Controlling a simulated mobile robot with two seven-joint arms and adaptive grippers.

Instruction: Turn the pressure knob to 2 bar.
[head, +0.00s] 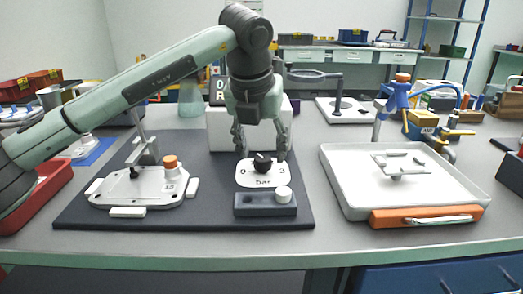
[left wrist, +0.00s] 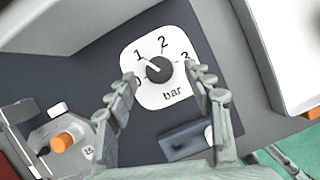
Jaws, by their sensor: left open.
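The pressure knob (head: 262,162) is a black round knob on a white dial plate (head: 262,180) marked "bar". In the left wrist view the black knob (left wrist: 160,70) shows a white pointer line aimed at the 1. The figures 1, 2 and 3 run around it on the plate (left wrist: 172,98); the 0 is partly covered by a finger. My left gripper (head: 261,154) points down over the dial, open and empty. In the left wrist view its fingers (left wrist: 160,79) stand on either side of the knob, apart from it. My right gripper is not in view.
A dark mat (head: 220,217) carries a casting with an orange cap (head: 140,188) left of the dial and a grey block with a white button (head: 265,204) in front. A white box (head: 221,130) stands close behind. A white tray (head: 340,175) lies right.

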